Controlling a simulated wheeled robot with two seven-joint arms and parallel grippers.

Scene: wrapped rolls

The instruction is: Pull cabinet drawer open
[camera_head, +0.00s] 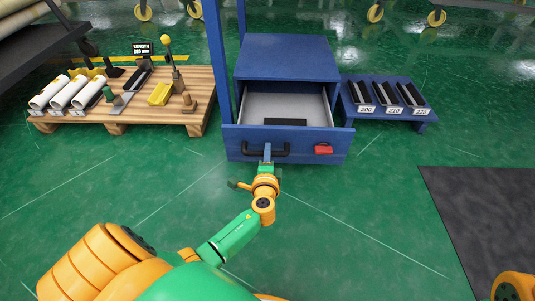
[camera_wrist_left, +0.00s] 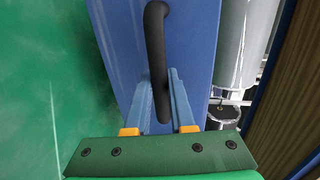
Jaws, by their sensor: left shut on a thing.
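The blue cabinet (camera_head: 288,58) stands in the middle of the head view. Its drawer (camera_head: 228,142) is pulled out toward me, with a pale grey interior and a dark block (camera_head: 285,122) inside near the front. A black bar handle (camera_head: 281,154) is on the left part of the drawer front. My left gripper (camera_head: 267,152) is at this handle. In the left wrist view the black handle (camera_wrist_left: 156,50) runs between the two blue fingers of my left gripper (camera_wrist_left: 160,95), which is shut on it. My right gripper is not in view.
A red item (camera_head: 323,149) is on the drawer front's right part. A wooden pallet (camera_head: 190,118) with white rolls (camera_head: 72,91) and tools stands left. A low blue rack (camera_head: 389,118) with numbered dark slots stands right. A dark mat (camera_head: 480,220) lies at right. Green floor before the drawer is clear.

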